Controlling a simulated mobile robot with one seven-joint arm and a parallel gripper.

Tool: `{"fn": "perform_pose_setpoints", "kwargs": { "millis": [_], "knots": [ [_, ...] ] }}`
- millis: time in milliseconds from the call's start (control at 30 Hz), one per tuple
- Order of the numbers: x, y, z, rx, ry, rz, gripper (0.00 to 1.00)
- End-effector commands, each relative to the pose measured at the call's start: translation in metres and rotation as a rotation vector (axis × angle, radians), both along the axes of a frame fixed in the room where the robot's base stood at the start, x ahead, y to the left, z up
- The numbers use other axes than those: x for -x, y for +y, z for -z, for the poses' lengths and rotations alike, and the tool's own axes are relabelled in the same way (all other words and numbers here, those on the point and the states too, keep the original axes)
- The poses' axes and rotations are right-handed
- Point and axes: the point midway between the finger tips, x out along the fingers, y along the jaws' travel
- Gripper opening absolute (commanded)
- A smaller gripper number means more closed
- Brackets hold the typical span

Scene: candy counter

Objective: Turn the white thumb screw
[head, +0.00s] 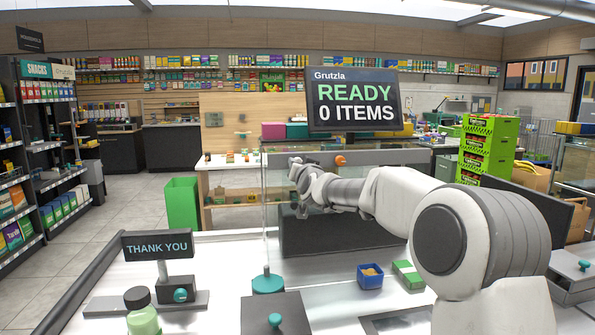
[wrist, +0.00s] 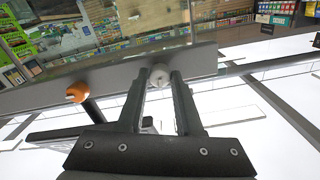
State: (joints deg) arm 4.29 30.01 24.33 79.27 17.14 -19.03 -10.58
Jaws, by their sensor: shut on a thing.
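The white thumb screw (wrist: 159,69) shows in the wrist view, on a grey rail, between the fingertips of my gripper (wrist: 159,78). Both fingers stand at its sides, and my gripper is shut on it. An orange knob (wrist: 77,92) sits on the same rail to the left, apart from the fingers. In the head view my gripper (head: 301,212) is at the glass case, small and partly hidden behind my wrist. The white thumb screw cannot be made out there. The orange knob (head: 340,160) shows above my forearm.
A sign with READY (head: 353,100) stands above my arm. On the front counter are a THANK YOU sign (head: 157,244), a green bottle (head: 142,318), a blue box (head: 370,276) and a green box (head: 408,274). A glass pane (head: 266,200) stands close to my gripper.

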Motion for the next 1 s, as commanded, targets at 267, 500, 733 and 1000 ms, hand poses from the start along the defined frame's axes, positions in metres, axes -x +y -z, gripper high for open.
{"fn": "perform_pose_setpoints", "kwargs": {
  "millis": [267, 500, 733, 1000],
  "knots": [
    [0.000, 0.000, -0.001, 0.002, 0.000, 0.000, 0.46],
    [0.000, 0.000, 0.000, 0.003, -0.001, 0.000, 0.46],
    [0.014, -0.003, 0.002, 0.005, -0.003, 0.001, 0.46],
    [0.035, -0.008, 0.003, 0.005, -0.001, 0.000, 0.46]
  ]
}}
